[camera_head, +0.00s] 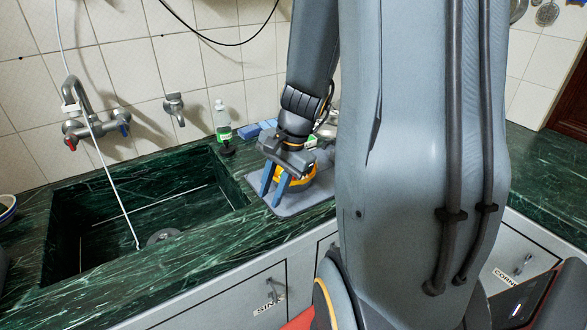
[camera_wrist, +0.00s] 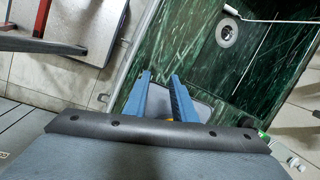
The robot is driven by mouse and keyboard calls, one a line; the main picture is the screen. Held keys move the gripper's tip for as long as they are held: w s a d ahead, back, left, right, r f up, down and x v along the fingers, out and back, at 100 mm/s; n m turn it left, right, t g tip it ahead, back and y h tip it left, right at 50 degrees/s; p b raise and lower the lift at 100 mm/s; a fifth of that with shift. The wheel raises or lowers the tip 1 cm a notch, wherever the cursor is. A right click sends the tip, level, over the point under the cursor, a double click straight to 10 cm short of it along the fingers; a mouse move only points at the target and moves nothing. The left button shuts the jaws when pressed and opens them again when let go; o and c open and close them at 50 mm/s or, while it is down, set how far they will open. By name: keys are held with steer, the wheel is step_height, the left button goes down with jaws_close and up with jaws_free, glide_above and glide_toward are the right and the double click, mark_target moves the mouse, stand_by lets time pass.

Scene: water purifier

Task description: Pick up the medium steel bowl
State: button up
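I cannot clearly make out the medium steel bowl in either view. A shiny pale rim shows partly behind my arm in the head view, but I cannot tell what it is. My gripper (camera_head: 271,199) is over the grey mat (camera_head: 296,207) to the right of the sink. Its two blue fingers are apart with nothing seen held between them; they also show in the wrist view (camera_wrist: 160,76). An orange-yellow object (camera_head: 297,184) is close behind the fingers, mostly hidden by my gripper. My arm hides much of the counter to the right.
The dark green sink (camera_head: 100,228) lies left of the mat, with a hanging white hose (camera_head: 103,160) over it. A clear bottle (camera_head: 222,119) and a blue sponge-like item (camera_head: 249,131) stand behind. A bowl with a blue rim (camera_head: 7,208) sits at far left.

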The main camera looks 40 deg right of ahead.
mark_target(293, 183)
steer(key=w+d+r+m+t+p, duration=0.1)
steer(key=w+d+m+t+p, duration=0.15)
steer(key=d+m, duration=0.75)
steer(key=shift+n, duration=0.4)
steer(key=shift+d+f+x, duration=0.1)
steer(key=shift+d+x, duration=0.15)
steer(key=shift+x, duration=0.9)
steer(key=shift+d+f+x, duration=0.1)
steer(key=shift+d+x, duration=0.1)
steer(key=shift+x, duration=0.9)
steer(key=shift+d+f+x, duration=0.1)
steer(key=shift+d+x, duration=0.15)
steer(key=shift+x, duration=0.9)
steer(key=shift+s+r, duration=0.1)
steer(key=shift+s, duration=0.1)
steer(key=shift+c, duration=0.4)
jaws_close()
